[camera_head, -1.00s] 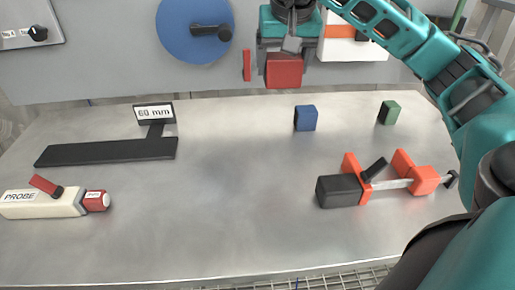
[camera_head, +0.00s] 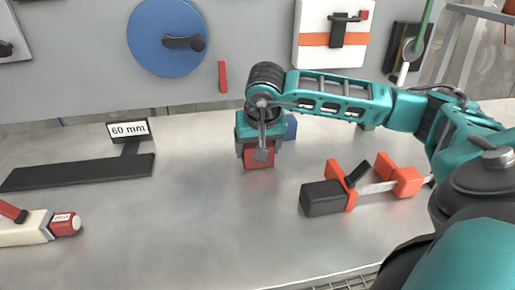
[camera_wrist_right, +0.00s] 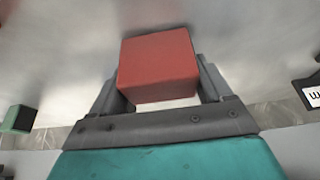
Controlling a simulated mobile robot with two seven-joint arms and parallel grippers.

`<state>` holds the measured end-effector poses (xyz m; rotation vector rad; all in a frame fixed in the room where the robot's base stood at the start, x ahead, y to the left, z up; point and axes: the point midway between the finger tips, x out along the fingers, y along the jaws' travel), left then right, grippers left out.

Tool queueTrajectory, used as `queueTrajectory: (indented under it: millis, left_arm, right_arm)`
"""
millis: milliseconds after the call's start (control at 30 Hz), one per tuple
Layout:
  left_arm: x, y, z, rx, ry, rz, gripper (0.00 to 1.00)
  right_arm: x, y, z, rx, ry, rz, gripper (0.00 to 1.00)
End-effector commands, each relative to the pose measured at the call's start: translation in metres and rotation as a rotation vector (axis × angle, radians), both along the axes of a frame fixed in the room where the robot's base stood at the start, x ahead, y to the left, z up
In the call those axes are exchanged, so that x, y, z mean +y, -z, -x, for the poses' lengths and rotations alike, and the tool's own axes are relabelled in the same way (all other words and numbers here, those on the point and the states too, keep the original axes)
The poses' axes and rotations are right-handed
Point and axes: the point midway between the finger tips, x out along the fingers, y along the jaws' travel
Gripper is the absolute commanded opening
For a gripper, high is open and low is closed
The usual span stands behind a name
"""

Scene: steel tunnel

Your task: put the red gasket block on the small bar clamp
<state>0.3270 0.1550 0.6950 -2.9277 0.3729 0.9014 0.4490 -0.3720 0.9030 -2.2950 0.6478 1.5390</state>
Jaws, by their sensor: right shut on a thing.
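The red gasket block (camera_head: 259,156) is between the fingers of my right gripper (camera_head: 257,150), which is shut on it. In the right wrist view the red block (camera_wrist_right: 158,66) fills the space between the gripper's fingers (camera_wrist_right: 158,90). In the head view the block is low over the table's middle; I cannot tell if it touches the table. The small bar clamp (camera_head: 371,187), orange with a dark grey block at its left end, lies on the table to the right of and nearer than the gripper. My left gripper is not in view.
A blue block (camera_head: 291,127) stands partly hidden behind my right gripper. A green block (camera_head: 367,127) is mostly hidden behind my right arm. The front middle of the table is clear.

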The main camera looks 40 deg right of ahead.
Motion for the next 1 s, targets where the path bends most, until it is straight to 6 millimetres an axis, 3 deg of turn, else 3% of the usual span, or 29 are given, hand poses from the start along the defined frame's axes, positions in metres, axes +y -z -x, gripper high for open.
queueTrajectory:
  millis: [367,400,600,867,1000]
  left_arm:
    - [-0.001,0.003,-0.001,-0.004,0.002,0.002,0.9]
    - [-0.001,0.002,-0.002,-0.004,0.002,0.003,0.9]
    - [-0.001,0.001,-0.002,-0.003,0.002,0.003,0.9]
    - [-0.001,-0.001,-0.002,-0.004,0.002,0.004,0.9]
    - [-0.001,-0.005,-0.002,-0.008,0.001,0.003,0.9]
  right_arm:
    - [0.0,0.007,-0.001,-0.003,0.0,-0.001,0.45]
    - [0.0,0.007,0.0,-0.002,0.0,0.0,0.8]
    - [0.0,0.006,0.0,-0.001,0.0,0.0,0.99]
    - [0.0,0.005,0.0,-0.001,0.0,0.0,1.0]
    - [0.002,-0.006,0.002,-0.004,-0.001,0.0,1.0]
